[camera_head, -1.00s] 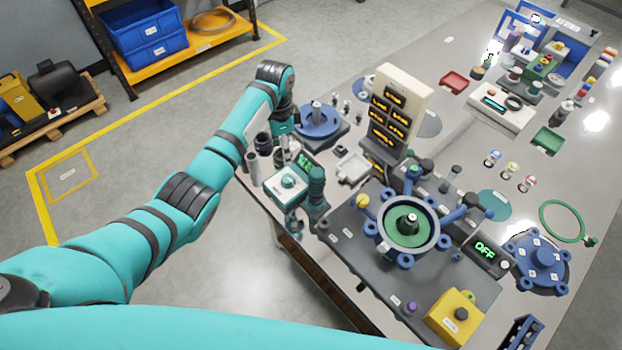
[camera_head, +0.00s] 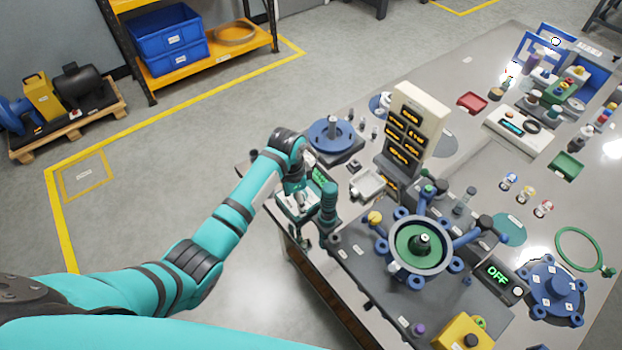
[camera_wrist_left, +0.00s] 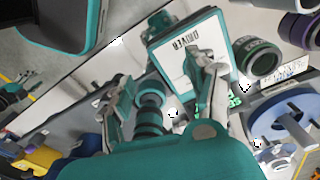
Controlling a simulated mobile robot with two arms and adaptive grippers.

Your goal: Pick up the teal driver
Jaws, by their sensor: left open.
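The teal driver (camera_head: 328,203) stands upright at the table's near left edge, a teal cylinder with dark bands. In the left wrist view the teal ribbed body (camera_wrist_left: 150,118) appears between the two fingers, with neither finger clearly touching it. My left gripper (camera_head: 299,196) is open and points down just left of the driver, over a teal-framed white plate. It also shows in the left wrist view (camera_wrist_left: 165,82), its right finger overlapping the plate. How far the fingers are from the driver in depth is hard to tell. My right gripper is not in view.
The teal-framed plate (camera_wrist_left: 190,45) lies close by the fingers. A tall cream display tower (camera_head: 412,130) stands right of the driver. A blue round fixture (camera_head: 330,134) sits behind, and a ring-shaped blue fixture (camera_head: 397,262) is to the right. Open floor lies left of the table.

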